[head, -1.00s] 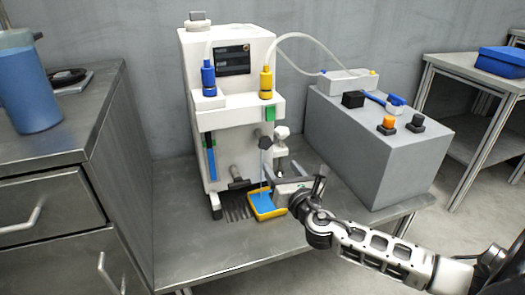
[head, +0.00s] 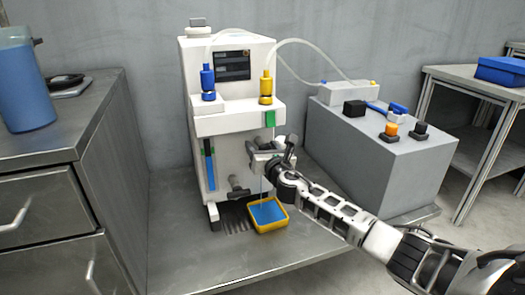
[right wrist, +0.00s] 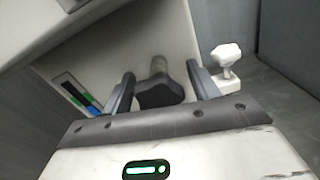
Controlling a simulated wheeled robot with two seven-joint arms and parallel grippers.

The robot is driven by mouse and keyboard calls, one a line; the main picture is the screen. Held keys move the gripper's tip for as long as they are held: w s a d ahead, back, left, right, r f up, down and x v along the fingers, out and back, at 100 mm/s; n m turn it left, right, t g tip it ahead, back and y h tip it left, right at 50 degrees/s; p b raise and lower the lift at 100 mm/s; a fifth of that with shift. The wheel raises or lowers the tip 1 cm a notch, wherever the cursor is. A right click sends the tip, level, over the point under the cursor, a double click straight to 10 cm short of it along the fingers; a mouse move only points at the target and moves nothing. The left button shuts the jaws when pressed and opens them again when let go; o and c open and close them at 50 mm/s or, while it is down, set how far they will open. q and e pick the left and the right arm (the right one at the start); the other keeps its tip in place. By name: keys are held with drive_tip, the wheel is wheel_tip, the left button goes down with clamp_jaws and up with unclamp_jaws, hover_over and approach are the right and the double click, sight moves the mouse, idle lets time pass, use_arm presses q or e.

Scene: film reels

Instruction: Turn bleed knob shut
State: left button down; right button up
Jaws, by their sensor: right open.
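A dark faceted knob (right wrist: 160,94) on a pale stem stands out from the white machine (head: 236,130) in the right wrist view. I take it for the bleed knob. My right gripper (right wrist: 162,82) is open, with one finger on each side of this knob; I cannot tell whether they touch it. In the head view the right gripper (head: 262,157) is at the machine's front and hides the knob. A thin stream (head: 262,187) runs down into a yellow tray (head: 286,219) holding blue liquid (head: 267,211). My left gripper is not in view.
A white knob (right wrist: 225,54) stands just right of the right finger in the wrist view. A grey box (head: 375,150) with switches stands right of the machine. Another dark knob (head: 237,192) sits low on the machine. The bench front (head: 200,265) is clear.

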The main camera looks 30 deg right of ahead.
drive_tip(key=c, duration=1)
